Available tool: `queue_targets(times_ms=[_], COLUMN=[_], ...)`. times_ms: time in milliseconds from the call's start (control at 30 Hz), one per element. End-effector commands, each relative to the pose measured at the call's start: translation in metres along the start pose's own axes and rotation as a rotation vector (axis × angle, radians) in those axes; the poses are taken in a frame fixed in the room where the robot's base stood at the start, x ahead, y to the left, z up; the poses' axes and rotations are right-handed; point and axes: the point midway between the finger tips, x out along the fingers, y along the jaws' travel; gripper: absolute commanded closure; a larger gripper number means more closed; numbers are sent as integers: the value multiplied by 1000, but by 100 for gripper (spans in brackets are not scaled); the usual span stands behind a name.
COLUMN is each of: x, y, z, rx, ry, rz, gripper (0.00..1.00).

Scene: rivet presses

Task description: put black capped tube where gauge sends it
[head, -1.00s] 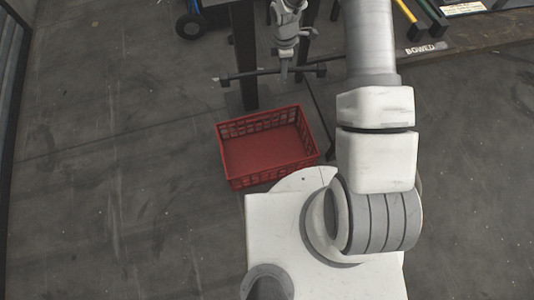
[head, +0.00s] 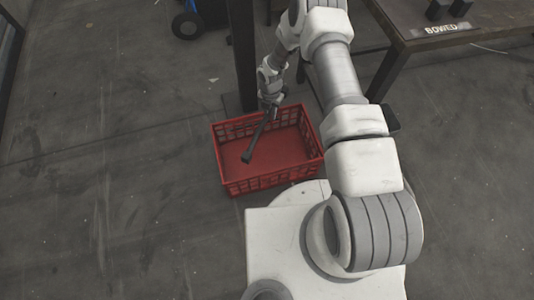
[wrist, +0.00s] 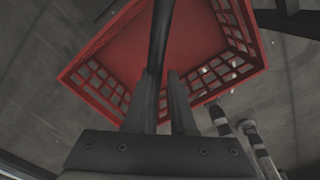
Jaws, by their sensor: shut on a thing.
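The black capped tube (head: 254,141) hangs from my gripper (head: 270,106), tilted, with its thick capped end low over the red crate (head: 273,186). In the wrist view the tube (wrist: 160,38) runs up from between the fingers of my gripper (wrist: 166,85), which are shut on it. The crate also shows in the wrist view (wrist: 98,41); it is open-topped with slatted walls and stands on the floor. Its visible floor looks empty. Whether the tube touches the crate is hard to tell. No gauge is in view.
A table (head: 425,40) with a "BOWED" label (head: 441,29) and dark blocks stands at the upper right. A dark post (head: 242,60) rises just behind the crate. A blue wheeled thing (head: 190,22) is at the upper left. The floor left of the crate is clear.

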Motion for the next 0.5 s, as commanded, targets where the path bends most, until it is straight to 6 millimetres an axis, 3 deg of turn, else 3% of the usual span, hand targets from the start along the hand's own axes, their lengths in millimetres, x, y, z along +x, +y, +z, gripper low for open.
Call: queue_targets(times_ms=[300,500], x=[41,47], y=[0,0], z=[0,0], rx=[2,2], ry=[1,0], rz=[-1,-1], gripper=[100,100])
